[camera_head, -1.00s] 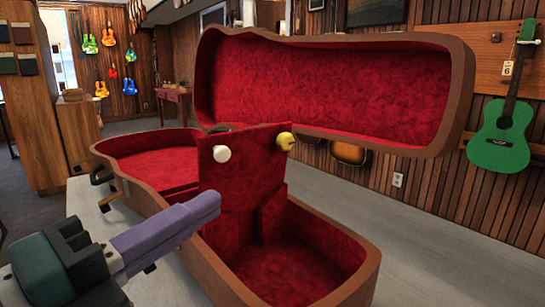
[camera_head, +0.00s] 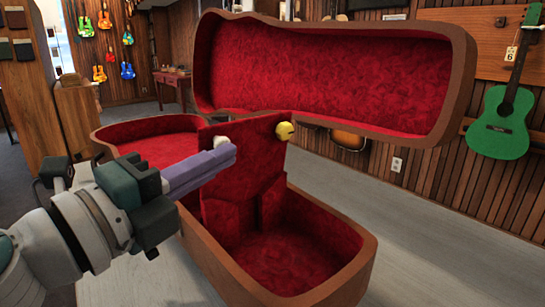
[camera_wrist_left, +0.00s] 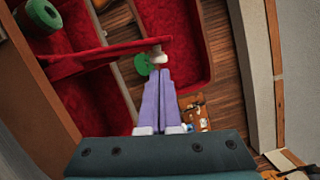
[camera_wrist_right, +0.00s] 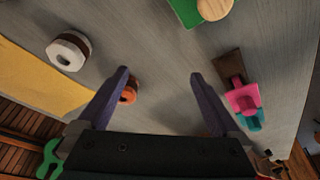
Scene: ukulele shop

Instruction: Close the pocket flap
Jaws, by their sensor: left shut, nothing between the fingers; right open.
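The pocket flap (camera_head: 243,139) is a red panel standing raised inside the open brown instrument case (camera_head: 368,262). A white knob (camera_head: 221,142) is at its left and a yellow knob (camera_head: 285,131) at its upper right. My left gripper (camera_head: 232,153) is shut and empty, its tips just in front of the flap's left part by the white knob. In the left wrist view the fingertips (camera_wrist_left: 160,73) are close to the white knob (camera_wrist_left: 157,56); I cannot tell whether they touch. My right gripper (camera_wrist_right: 160,75) is open and empty, seen only in its wrist view.
The case lid (camera_head: 330,82) stands open behind the flap. The front compartment (camera_head: 288,265) looks empty. In the right wrist view a grey surface (camera_wrist_right: 165,35) holds a hexagonal white-and-brown item (camera_wrist_right: 68,50), an orange item (camera_wrist_right: 127,95) and a pink piece (camera_wrist_right: 243,98).

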